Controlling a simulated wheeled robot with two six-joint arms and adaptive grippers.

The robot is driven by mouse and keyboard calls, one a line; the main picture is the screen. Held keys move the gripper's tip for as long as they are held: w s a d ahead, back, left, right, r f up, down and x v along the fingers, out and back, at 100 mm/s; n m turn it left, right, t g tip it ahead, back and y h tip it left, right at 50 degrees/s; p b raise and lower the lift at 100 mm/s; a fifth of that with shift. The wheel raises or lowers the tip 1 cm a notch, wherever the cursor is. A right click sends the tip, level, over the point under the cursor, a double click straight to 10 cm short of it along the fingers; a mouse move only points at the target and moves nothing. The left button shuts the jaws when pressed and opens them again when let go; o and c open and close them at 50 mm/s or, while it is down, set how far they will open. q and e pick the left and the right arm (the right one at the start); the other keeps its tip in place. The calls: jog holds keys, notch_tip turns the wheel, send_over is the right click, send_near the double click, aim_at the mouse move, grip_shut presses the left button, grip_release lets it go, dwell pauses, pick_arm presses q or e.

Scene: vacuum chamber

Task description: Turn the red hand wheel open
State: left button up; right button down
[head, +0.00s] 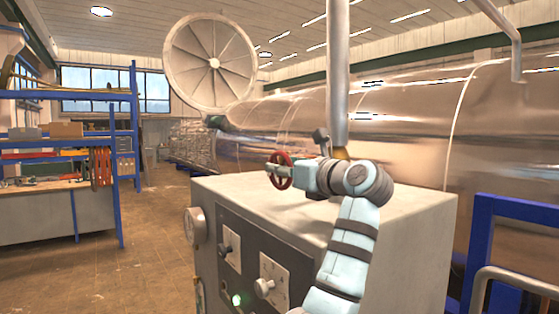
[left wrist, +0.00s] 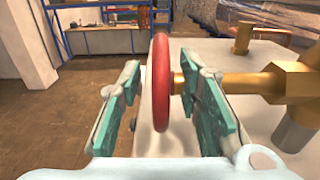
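In the left wrist view the red hand wheel (left wrist: 161,82) is seen nearly edge-on, on a brass stem (left wrist: 245,82) that runs off to the right. My left gripper (head: 290,174) is at the wheel. In the left wrist view its teal fingers (left wrist: 162,85) are open, one on each side of the rim. My right gripper is not in view.
The pale cabinet (head: 415,212) carries dials and switches on its dark front panel (head: 253,262). A vertical metal pipe (head: 338,75) rises behind the wheel. The big shiny chamber (head: 400,125) fills the right, blue shelving (head: 130,150) stands left, and open floor (head: 150,225) lies between.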

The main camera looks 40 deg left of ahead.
pick_arm(q)
jog(key=shift+w+a, duration=0.6)
jog(key=shift+a, duration=0.15)
jog(key=shift+s+d, duration=0.1)
jog(key=shift+s, duration=0.15)
jog(key=shift+s+r, duration=0.1)
jog(key=shift+s, duration=0.1)
jog(key=shift+c, duration=0.9)
jog(key=c, duration=0.4)
grip_shut()
jog(key=shift+w+h, duration=0.1)
jog(key=shift+h, duration=0.6)
jog(key=shift+g+h, duration=0.3)
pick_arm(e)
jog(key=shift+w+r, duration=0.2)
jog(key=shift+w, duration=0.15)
